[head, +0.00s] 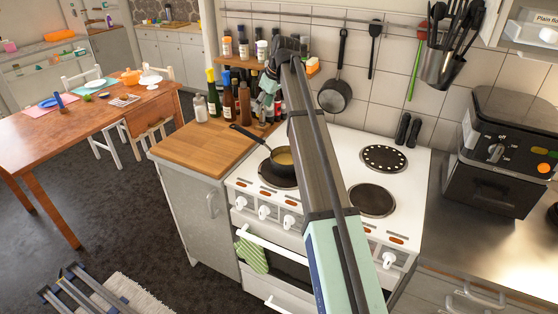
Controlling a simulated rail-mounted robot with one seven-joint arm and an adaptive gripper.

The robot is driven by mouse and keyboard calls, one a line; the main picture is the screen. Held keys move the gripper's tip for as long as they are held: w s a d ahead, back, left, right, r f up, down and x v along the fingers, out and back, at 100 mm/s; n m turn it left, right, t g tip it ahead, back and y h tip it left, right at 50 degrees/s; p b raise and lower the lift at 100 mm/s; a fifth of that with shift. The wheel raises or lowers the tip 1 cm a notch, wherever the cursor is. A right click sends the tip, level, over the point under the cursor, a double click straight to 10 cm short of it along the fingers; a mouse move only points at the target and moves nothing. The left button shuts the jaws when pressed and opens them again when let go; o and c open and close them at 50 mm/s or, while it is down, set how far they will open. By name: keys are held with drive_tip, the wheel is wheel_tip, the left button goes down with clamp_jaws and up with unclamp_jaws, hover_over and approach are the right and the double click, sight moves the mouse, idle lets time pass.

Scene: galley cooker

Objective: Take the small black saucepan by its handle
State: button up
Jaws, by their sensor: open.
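The small black saucepan (287,169) stands upright on the left front hotplate of the white cooker (340,160), with something yellowish inside. Its black handle (247,133) points to the upper left, over the edge of the wooden worktop. My gripper (262,112) is at the far end of my raised arm, in front of the bottle shelf and above and behind the saucepan in the picture. It is open and looks apart from the handle. Its fingers are small and dark against the bottles, and my arm hides part of the cooker's middle.
Several bottles (228,97) stand on the wooden worktop (190,148) left of the cooker, close to the handle. A frying pan (335,95) and utensils hang on the wall rail. Two dark shakers (408,130) stand behind the cooker. A black appliance (500,145) is at right.

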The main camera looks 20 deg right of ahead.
drive_tip(key=p, duration=0.4)
approach(255, 136)
drive_tip(key=x, duration=0.5)
drive_tip(key=shift+w+a, duration=0.15)
drive_tip(key=shift+a, duration=0.15)
drive_tip(key=shift+d+p+x, duration=0.15)
drive_tip(key=shift+p+x, duration=0.45)
drive_tip(key=shift+x, duration=0.8)
drive_tip(key=shift+d+p+x, duration=0.2)
drive_tip(key=shift+p+x, duration=0.35)
drive_tip(key=shift+x, duration=0.9)
clamp_jaws()
